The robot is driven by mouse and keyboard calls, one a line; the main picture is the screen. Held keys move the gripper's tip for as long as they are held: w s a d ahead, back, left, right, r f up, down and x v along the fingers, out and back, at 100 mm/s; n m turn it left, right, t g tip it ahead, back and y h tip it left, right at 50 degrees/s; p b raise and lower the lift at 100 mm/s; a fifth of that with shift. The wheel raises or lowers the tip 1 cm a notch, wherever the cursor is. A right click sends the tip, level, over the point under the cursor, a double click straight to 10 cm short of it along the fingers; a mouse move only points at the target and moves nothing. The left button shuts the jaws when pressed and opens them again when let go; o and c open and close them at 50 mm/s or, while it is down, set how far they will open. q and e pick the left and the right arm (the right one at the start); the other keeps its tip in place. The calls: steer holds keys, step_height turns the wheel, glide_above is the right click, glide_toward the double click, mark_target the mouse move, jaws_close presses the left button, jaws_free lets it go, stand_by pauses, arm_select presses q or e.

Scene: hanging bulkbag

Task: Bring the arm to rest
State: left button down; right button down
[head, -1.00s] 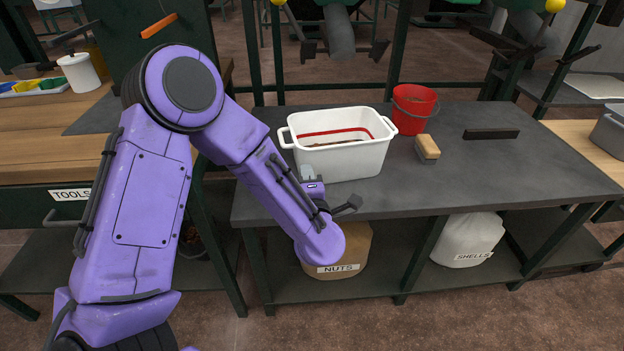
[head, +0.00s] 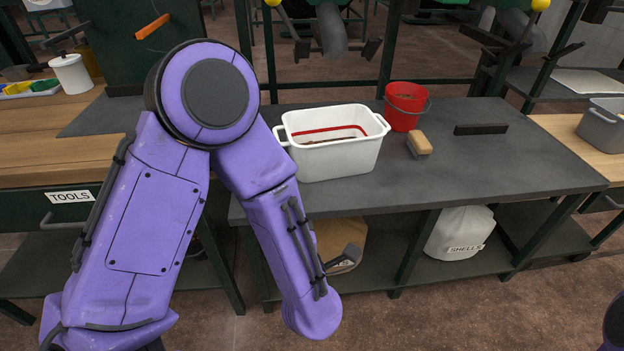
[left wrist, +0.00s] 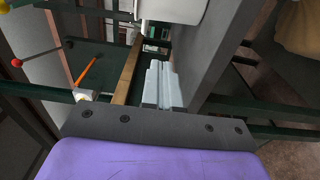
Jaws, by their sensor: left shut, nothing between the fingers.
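My left arm comes in from the left in the head view and hangs down in front of the dark table (head: 480,175). Most of my left gripper is hidden behind the forearm there; only a dark part shows beside the nuts bag. In the left wrist view my left gripper (left wrist: 163,85) has its pale fingers together, with nothing between them. It is clear of the table, in front of its edge. My right gripper is out of view.
On the table stand a white tub (head: 345,160), a red bucket (head: 404,110), a brush (head: 419,144) and a dark bar (head: 481,129). Below are the nuts bag (head: 350,235) and the shells bag (head: 460,230). The floor in front is clear.

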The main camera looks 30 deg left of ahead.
arm_select(q)
step_height(320, 180, down, 15)
steer(key=d+m+g+h, duration=0.25)
steer(key=m+h, duration=0.55)
steer(key=m, duration=0.6)
steer(key=s+a+f+m+g, duration=0.3)
steer(key=s+a+f+g, duration=0.1)
steer(key=s+f, duration=0.45)
steer(key=s+a+f+m+g, duration=0.2)
steer(key=s+a+f+g, duration=0.2)
steer(key=s+f, duration=0.4)
steer(key=s+r+p, duration=0.2)
steer(key=r+p, duration=0.7)
steer(key=s+r+p, duration=0.1)
steer(key=r+p, duration=0.8)
steer(key=shift+s+a+r, duration=0.2)
steer(key=shift+s+r, duration=0.05)
steer(key=shift+s, duration=0.15)
